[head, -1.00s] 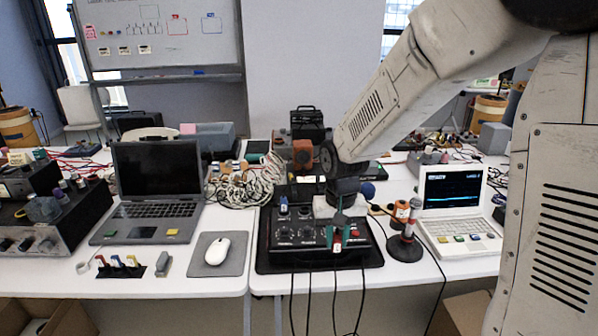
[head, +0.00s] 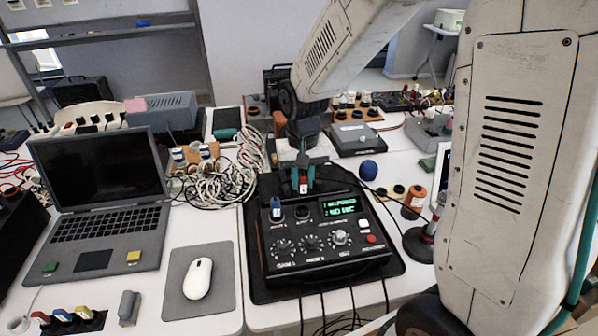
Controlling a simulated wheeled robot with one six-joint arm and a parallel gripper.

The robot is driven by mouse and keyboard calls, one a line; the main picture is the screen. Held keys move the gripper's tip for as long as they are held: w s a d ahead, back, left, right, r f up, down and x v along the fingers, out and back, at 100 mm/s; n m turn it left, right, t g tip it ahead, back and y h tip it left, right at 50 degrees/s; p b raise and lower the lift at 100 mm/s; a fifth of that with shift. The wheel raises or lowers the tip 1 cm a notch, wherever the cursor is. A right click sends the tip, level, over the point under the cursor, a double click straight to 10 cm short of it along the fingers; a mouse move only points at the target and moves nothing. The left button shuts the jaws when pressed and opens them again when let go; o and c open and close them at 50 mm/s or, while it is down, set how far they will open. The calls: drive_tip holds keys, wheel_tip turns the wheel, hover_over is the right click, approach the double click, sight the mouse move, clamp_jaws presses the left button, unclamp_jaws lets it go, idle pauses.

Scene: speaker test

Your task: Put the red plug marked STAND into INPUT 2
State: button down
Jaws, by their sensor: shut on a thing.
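My gripper (head: 303,180), with green fingers, is shut on a small red plug (head: 303,188) with a white label. The label is too small to read. The gripper and plug appear above or behind the back edge of the black control box (head: 330,258). A blue plug (head: 276,211) stands upright in the left of two positions on the box top. A dark socket (head: 302,212) is right of it and just below the red plug in the picture. The plug appears apart from this socket. A green-lit display (head: 338,207) sits to the right; its lower line seems to read "NO MIC".
The box stands on a black mat (head: 407,264) with cables at its front. A laptop (head: 100,200) and mouse (head: 198,279) are left. Coiled white cables (head: 235,170) lie behind. An orange-and-black item (head: 414,202) and a dark-based stand (head: 420,243) are right of the box.

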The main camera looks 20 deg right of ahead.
sight(302, 192)
drive_tip(key=shift+f, duration=3)
drive_tip(key=shift+f, duration=0.25)
drive_tip(key=shift+s, duration=0.1)
drive_tip(key=c, duration=1.2)
unclamp_jaws()
